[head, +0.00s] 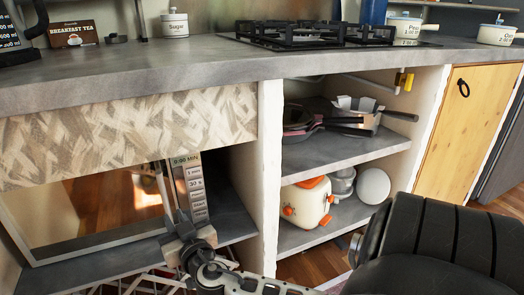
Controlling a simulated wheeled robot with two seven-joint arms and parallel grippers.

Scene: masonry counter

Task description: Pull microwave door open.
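The microwave (190,178) sits in the open niche under the counter at the lower left. Its door (100,208) is a mirror-like pane in a pale frame, with the button panel to its right. The door looks closed or nearly so; a small gap would be hard to see. My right gripper (172,205) points up at the door's right edge, in front of the handle area beside the panel. Its fingers overlap the handle area, so I cannot tell whether they grip it. My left gripper is not in view.
The grey countertop (150,62) and patterned panel (130,128) overhang the microwave. A white post (268,170) separates it from shelves holding pans (305,118) and a white-and-orange appliance (308,203). A wooden cabinet door (465,130) stands at right.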

